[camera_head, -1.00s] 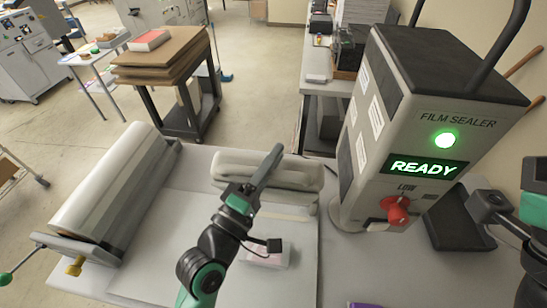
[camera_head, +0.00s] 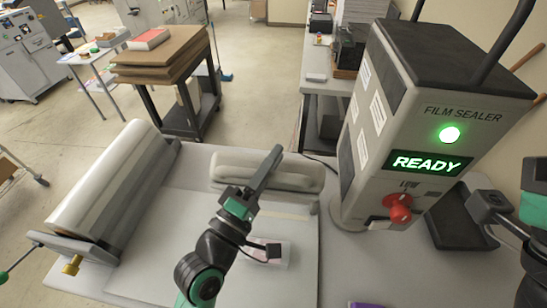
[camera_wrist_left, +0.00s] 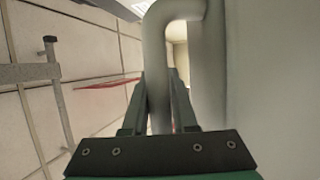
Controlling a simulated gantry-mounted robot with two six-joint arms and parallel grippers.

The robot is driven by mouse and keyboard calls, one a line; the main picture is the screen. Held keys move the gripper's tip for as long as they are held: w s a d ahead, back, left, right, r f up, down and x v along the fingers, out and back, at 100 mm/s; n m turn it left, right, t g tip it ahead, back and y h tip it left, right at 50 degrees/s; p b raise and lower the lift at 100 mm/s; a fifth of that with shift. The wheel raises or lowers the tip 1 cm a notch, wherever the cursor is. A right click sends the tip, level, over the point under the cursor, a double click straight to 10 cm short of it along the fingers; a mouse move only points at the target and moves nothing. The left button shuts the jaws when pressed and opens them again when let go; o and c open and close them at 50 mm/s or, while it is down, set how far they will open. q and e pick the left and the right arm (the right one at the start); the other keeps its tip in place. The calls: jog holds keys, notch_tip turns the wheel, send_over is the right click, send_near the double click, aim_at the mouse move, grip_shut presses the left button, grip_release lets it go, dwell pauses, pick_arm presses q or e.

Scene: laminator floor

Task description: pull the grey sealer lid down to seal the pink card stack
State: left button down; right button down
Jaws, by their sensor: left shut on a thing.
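The grey sealer lid (camera_head: 228,167) is a pale rounded bar behind the white work surface, in the middle of the head view. My left gripper (camera_head: 268,168) reaches over it. In the left wrist view its fingers (camera_wrist_left: 160,105) are shut around a grey bent handle (camera_wrist_left: 156,60). The pink card stack (camera_head: 278,256) lies on the work surface in front of the lid, partly hidden behind my left wrist. My right gripper (camera_head: 535,175) shows only in part at the right edge; its fingers cannot be made out.
A film sealer housing (camera_head: 375,125) with a lit READY display and red knob (camera_head: 400,208) stands right of the lid. A large film roll (camera_head: 115,185) lies at the left. A cart with boards (camera_head: 165,55) stands behind.

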pick_arm(q)
jog(key=s+a+f+m+t+h+b, duration=0.1)
jog(key=s+f+m+t+h+b, duration=0.1)
jog(key=s+f+b, duration=0.9)
jog(key=shift+s+a+f+m+h+b, duration=0.25)
jog(key=shift+s+h+b, duration=0.8)
jog(key=shift+b, duration=1.75)
jog(key=shift+s+y, duration=0.35)
jog(key=shift+s, duration=0.05)
